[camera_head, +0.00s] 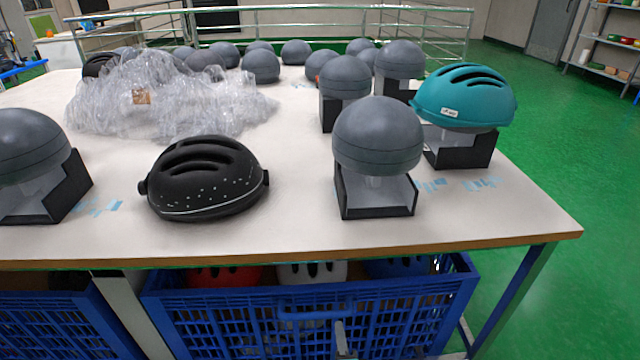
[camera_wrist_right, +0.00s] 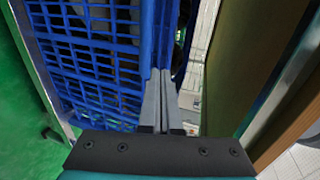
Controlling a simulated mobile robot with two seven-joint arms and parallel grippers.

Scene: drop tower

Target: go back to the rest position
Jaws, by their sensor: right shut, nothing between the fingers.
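My right gripper (camera_head: 341,338) shows only as a small grey tip at the bottom edge of the head view, in front of the blue crate (camera_head: 310,311). In the right wrist view, its two grey fingers (camera_wrist_right: 163,76) are together with nothing between them. They point along the blue crate (camera_wrist_right: 95,45), very close to its rim; I cannot tell whether they touch it. My left gripper is in neither view.
The white table (camera_head: 290,190) has a wooden front edge above the crates. On it are a black helmet (camera_head: 205,178), a teal helmet (camera_head: 465,96) on a stand, grey headforms (camera_head: 378,137) and clear plastic wrap (camera_head: 165,95). Green floor (camera_head: 575,170) is open at right.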

